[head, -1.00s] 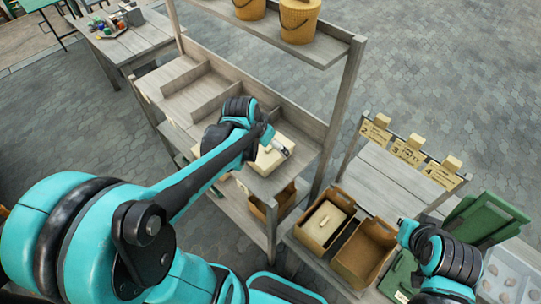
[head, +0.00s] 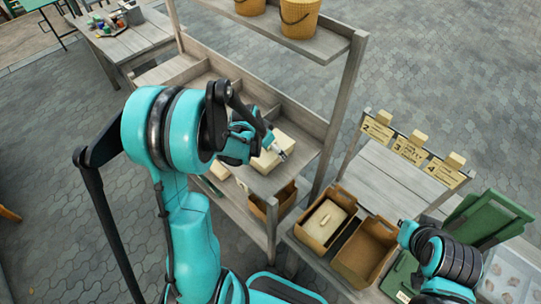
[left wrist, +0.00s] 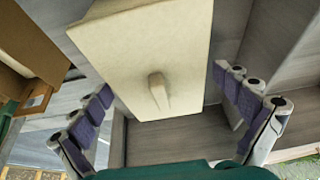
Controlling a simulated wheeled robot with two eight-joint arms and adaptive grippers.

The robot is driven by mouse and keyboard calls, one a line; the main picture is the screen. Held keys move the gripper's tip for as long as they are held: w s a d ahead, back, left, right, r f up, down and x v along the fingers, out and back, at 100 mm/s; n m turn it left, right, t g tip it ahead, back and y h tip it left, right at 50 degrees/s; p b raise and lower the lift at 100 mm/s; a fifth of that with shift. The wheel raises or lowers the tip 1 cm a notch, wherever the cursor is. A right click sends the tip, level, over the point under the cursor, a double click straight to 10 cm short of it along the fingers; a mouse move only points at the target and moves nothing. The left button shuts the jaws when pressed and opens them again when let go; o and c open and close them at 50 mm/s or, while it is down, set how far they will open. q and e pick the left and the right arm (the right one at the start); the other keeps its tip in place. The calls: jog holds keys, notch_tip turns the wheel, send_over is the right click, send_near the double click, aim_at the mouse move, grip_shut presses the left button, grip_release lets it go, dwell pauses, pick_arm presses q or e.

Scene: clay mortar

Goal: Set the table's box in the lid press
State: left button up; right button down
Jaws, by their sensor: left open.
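A cream box (head: 266,161) with a small peg-like handle sits on the shelf of the grey wooden rack, partly hidden by my left arm. It fills the upper middle of the left wrist view (left wrist: 150,50). My left gripper (head: 281,155) is at the box in the head view. In the left wrist view my left gripper (left wrist: 168,112) is open, with a finger pair on either side of the box and gaps between. My right arm is at the lower right, but its fingers do not show. I cannot identify the lid press for certain; a green panelled object (head: 487,219) stands at the right.
Two tan bins stand on the lower bench: one holds a cream piece (head: 325,222), the other (head: 365,250) looks empty. A bench with numbered signs (head: 409,151) is behind them. Yellow buckets (head: 300,18) stand on the upper shelf. Rack dividers and a post are close to my left arm.

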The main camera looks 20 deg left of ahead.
pick_arm(q)
jog(key=c, duration=1.3)
jog(key=shift+r, duration=0.1)
notch_tip(320, 180, up, 4)
jog(key=shift+r+p, duration=0.25)
jog(key=shift+p, duration=0.55)
jog(key=d+r, duration=0.2)
jog(key=d, duration=0.2)
jog(key=d+r+p, duration=0.1)
jog(key=d+r, duration=0.1)
jog(key=d, duration=0.1)
jog(key=s+d+r, duration=0.1)
jog(key=d+r, duration=0.1)
jog(key=d, duration=0.2)
jog(key=shift+d+r+p, duration=0.2)
jog(key=shift+d+p, duration=0.15)
